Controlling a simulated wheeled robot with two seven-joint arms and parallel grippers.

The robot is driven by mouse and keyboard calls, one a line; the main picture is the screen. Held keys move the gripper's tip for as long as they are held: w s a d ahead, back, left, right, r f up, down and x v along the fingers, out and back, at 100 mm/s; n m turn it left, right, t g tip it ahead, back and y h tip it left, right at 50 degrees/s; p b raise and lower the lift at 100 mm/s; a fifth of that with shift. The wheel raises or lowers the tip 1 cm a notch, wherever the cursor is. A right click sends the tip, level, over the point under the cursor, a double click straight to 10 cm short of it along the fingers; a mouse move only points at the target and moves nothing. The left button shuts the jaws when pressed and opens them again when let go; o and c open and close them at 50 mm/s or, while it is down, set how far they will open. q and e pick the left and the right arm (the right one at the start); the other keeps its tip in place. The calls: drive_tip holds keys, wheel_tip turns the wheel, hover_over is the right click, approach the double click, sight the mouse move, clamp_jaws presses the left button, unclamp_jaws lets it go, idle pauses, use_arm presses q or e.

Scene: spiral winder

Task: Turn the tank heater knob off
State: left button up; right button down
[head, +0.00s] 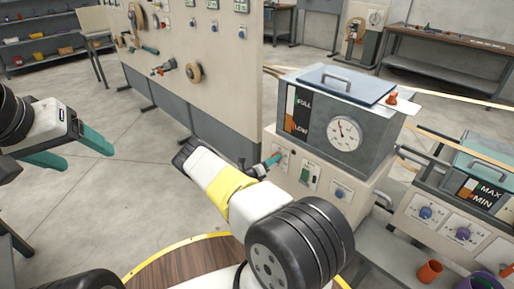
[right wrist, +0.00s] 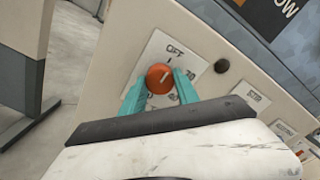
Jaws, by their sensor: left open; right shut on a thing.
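The orange tank heater knob (right wrist: 159,78) sits on a white plate (right wrist: 176,50) marked OFF at its top, in the right wrist view. A pale mark on the knob's face slants toward the upper right, not plainly at OFF. My right gripper (right wrist: 160,84) has its teal fingers on either side of the knob and is shut on it. In the head view, my right gripper (head: 268,163) reaches the front of the tank unit (head: 333,115); its arm and fingers hide the knob there. My left gripper (head: 70,152) is open and empty in the air at the left.
The tank has a lid (head: 346,84), a round gauge (head: 344,133) and FULL/LOW markings. A green switch (head: 305,175) and a blue knob (head: 341,193) lie right of my right gripper. A second unit (head: 448,215) stands at the right. A tall panel (head: 205,70) stands behind.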

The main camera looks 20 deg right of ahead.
idle(0.5)
drive_tip(key=c, duration=0.9)
unclamp_jaws()
drive_tip(key=v, duration=0.8)
drive_tip(key=shift+w, duration=0.1)
